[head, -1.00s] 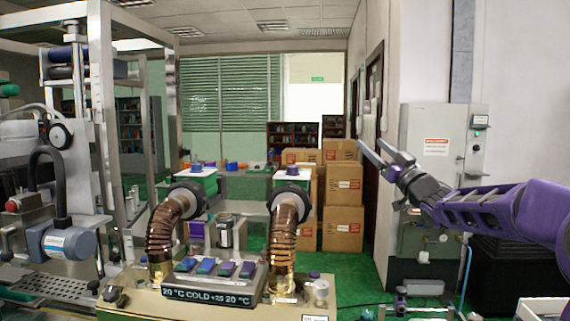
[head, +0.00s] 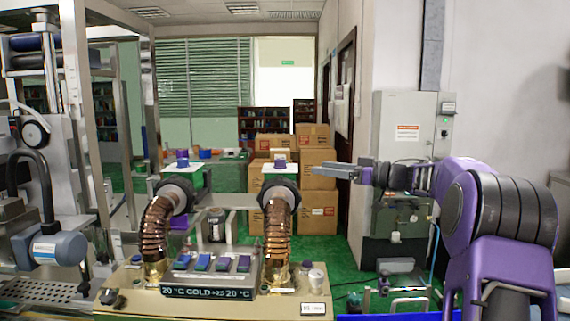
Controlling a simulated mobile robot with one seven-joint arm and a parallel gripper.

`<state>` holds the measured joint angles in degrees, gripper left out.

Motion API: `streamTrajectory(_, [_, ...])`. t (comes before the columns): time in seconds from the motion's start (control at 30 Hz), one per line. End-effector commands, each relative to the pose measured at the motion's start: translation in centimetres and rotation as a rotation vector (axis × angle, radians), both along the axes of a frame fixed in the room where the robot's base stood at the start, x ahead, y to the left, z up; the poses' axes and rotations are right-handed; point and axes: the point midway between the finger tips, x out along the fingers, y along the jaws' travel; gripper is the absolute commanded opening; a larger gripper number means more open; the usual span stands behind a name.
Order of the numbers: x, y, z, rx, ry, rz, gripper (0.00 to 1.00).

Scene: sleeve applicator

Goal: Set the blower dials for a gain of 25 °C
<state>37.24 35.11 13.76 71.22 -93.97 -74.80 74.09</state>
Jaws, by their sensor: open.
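The blower unit (head: 225,304) is a beige box at the bottom centre of the head view, with two ribbed copper hoses (head: 155,238) (head: 278,230) ending in dark collars. Several blue and purple switches (head: 201,263) sit above the display. A dark knob (head: 111,297) is at the left front and a pale knob (head: 316,278) at the right; their settings are too small to read. My gripper (head: 328,170) is open and empty, pointing left, above and right of the right hose in the picture.
Metal framing and a machine with a blue motor (head: 58,248) stand at the left. Cardboard boxes (head: 317,185) are stacked behind the hoses. A grey cabinet (head: 405,130) stands behind my arm. A blue edge (head: 395,317) shows at the bottom right.

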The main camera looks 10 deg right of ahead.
Motion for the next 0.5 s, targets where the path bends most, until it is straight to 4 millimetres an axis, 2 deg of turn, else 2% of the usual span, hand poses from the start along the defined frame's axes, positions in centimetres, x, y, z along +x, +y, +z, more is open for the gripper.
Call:
streamTrajectory(0.03, [0.7,1.1,0.0,0.002,-0.001,0.005,0.71])
streamTrajectory(0.3, [4.5,5.6,0.0,0.002,-0.001,0.003,0.71])
streamTrajectory(0.5, [6.7,8.2,0.0,0.001,-0.002,0.002,0.71])
